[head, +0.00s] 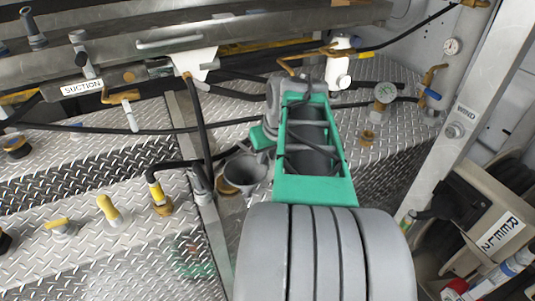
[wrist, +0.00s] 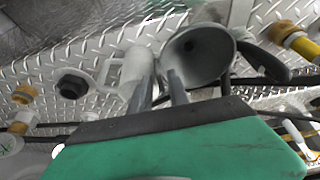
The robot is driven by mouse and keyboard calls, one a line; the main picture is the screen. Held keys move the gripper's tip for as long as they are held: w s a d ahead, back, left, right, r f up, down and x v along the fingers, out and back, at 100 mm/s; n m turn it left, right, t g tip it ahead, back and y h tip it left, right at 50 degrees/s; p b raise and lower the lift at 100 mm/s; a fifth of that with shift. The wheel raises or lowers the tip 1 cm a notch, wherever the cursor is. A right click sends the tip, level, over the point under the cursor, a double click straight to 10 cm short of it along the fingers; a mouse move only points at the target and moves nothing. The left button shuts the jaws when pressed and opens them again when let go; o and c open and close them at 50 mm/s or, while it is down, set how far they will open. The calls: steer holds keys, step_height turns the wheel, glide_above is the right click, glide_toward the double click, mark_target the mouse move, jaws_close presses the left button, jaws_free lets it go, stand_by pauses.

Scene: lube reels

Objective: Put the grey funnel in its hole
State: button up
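The grey funnel (head: 245,171) has a wide round mouth and dark inside. It is at the tip of my gripper, over the diamond-plate deck. In the wrist view the funnel (wrist: 203,52) sits just beyond the fingers, its mouth facing the camera. My gripper (wrist: 160,90) has two grey fingers with a narrow gap; the right one overlaps the funnel's left rim. I cannot tell whether the fingers clamp the rim or only lie against it. The funnel's lower end is hidden, and I cannot make out its hole.
A grey upright fitting (head: 201,183) stands left of the funnel. A yellow-handled nozzle (head: 156,192) on a black hose is farther left. Hoses cross behind, below the SUCTION plate (head: 82,88).

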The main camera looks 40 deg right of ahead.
steer(key=shift+o, duration=0.5)
steer(key=shift+s+r, duration=0.1)
steer(key=shift+r, duration=0.5)
steer(key=p+v, duration=0.2)
steer(key=v, duration=0.9)
steer(key=w+a+f+n, duration=0.1)
steer(key=w+a+f, duration=0.1)
steer(key=a+f, duration=0.2)
steer(key=w+a+f+n+y, duration=0.1)
steer(key=a+f, duration=0.3)
steer(key=a, duration=0.7)
steer(key=shift+w+a+f+g+y, duration=0.2)
steer(key=shift+w+f+g+y, duration=0.1)
steer(key=shift+w, duration=0.15)
steer(key=shift+o, duration=0.2)
steer(key=s+a+f+n, duration=0.1)
steer(key=s+a+f, duration=0.2)
steer(key=a+f, duration=0.3)
steer(key=shift+a+f+n+g, duration=0.2)
steer(key=shift+a+n+g, duration=0.1)
steer(key=shift+a, duration=0.65)
steer(key=shift+s+a+f, duration=0.15)
steer(key=shift+s+f, duration=0.2)
